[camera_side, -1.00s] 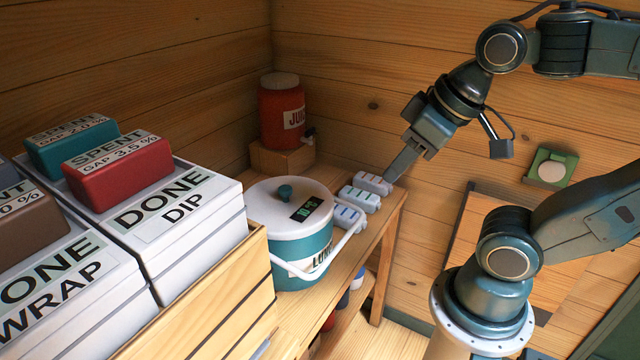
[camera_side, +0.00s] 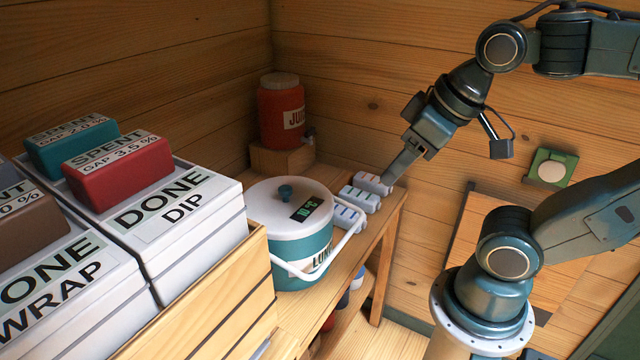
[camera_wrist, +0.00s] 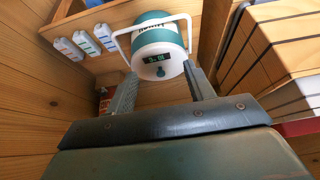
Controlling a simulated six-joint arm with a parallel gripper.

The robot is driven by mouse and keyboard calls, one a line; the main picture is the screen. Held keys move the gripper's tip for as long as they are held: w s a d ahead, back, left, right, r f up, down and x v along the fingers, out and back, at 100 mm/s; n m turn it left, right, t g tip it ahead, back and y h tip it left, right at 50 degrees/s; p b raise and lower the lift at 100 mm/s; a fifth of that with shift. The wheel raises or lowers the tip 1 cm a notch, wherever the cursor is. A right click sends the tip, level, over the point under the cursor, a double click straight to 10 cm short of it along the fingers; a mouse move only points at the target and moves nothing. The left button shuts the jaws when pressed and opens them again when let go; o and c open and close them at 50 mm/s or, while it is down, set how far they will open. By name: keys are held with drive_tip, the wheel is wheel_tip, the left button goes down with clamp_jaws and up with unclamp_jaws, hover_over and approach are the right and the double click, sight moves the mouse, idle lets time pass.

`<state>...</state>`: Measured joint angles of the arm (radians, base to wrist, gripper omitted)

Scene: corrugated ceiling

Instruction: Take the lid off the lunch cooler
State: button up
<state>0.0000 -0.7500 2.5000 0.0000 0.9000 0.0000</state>
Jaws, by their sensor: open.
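The lunch cooler (camera_side: 300,262) is a teal and white round tub on the wooden bench, with a white handle (camera_side: 305,272) swung down along its front. Its white lid (camera_side: 272,210) is on top, with a small teal knob (camera_side: 285,192) and a dark display. My gripper (camera_side: 396,172) is above the far right end of the bench, to the right of the cooler and apart from it. In the wrist view the cooler (camera_wrist: 158,38) and its knob (camera_wrist: 160,72) show beyond the two spread fingers of my gripper (camera_wrist: 160,90), which hold nothing.
Several small pale packs (camera_side: 360,198) lie on the bench between cooler and gripper. A red juice jug (camera_side: 281,112) stands on a wooden block (camera_side: 282,159) behind. A wooden crate (camera_side: 215,290) with white DONE boxes (camera_side: 160,215) stands close at the cooler's left.

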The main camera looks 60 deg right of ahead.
drive_tip(key=w+d+f+n+g+y, duration=0.1)
drive_tip(key=w+d+n, duration=0.2)
drive_tip(key=w, duration=0.7)
drive_tip(key=w+d+f+n+g+y, duration=0.1)
drive_tip(key=w+d+n, duration=0.3)
drive_tip(key=w, duration=0.6)
drive_tip(key=shift+w+n+y, duration=0.3)
drive_tip(key=shift+n+y, duration=0.3)
drive_tip(key=shift+n, duration=0.4)
drive_tip(key=x, duration=0.8)
drive_tip(key=shift+f, duration=0.35)
